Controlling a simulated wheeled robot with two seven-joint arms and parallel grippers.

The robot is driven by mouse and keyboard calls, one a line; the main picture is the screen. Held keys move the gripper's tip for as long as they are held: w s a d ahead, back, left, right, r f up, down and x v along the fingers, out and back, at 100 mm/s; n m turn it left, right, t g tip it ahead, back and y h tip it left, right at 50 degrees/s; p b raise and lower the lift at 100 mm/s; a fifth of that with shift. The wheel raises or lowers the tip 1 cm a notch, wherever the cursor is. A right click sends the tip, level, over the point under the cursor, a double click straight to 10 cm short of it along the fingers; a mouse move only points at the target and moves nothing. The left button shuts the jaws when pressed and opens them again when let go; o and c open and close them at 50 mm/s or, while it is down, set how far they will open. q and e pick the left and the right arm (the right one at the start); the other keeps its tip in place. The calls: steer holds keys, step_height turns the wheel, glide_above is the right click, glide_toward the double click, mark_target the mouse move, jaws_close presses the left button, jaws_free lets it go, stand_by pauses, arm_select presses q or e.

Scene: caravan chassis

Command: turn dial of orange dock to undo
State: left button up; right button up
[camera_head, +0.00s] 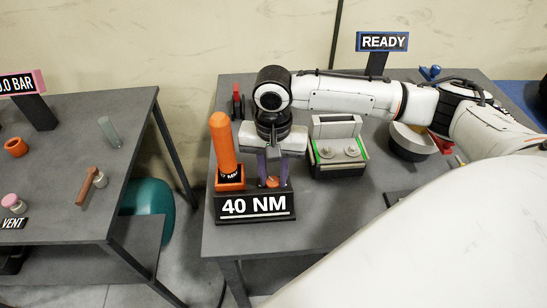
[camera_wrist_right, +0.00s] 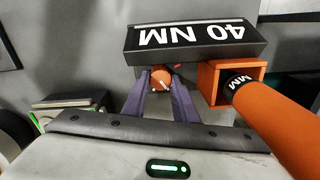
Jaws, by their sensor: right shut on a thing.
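The orange dock (camera_head: 230,184) stands at the left front of the right table, behind a black sign reading 40 NM (camera_head: 255,206). An orange cylindrical tool (camera_head: 223,145) stands upright in it. The dock also shows in the right wrist view (camera_wrist_right: 213,84). Beside the dock is a small round orange dial (camera_wrist_right: 160,80) with a white mark; it also shows in the head view (camera_head: 272,182). My right gripper (camera_head: 273,176) points down over it, its purple fingers shut on the dial's sides. The fingers partly hide the dial. My left gripper is not in view.
A grey device with green edges (camera_head: 338,155) stands just right of my gripper. A bowl (camera_head: 411,143) and a READY sign (camera_head: 382,42) are farther right and back. A second table (camera_head: 70,150) with small parts stands left, across a gap.

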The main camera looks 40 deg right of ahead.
steer(key=shift+r+n+p, duration=0.15)
steer(key=shift+n+p, duration=0.45)
steer(key=shift+n, duration=0.7)
steer(key=n, duration=0.2)
steer(key=shift+a+n, duration=0.1)
steer(key=shift+n, duration=0.3)
steer(key=n, duration=0.3)
steer(key=shift+w, duration=0.1)
steer(key=shift+a+n, duration=0.1)
steer(key=shift+n, duration=1.8)
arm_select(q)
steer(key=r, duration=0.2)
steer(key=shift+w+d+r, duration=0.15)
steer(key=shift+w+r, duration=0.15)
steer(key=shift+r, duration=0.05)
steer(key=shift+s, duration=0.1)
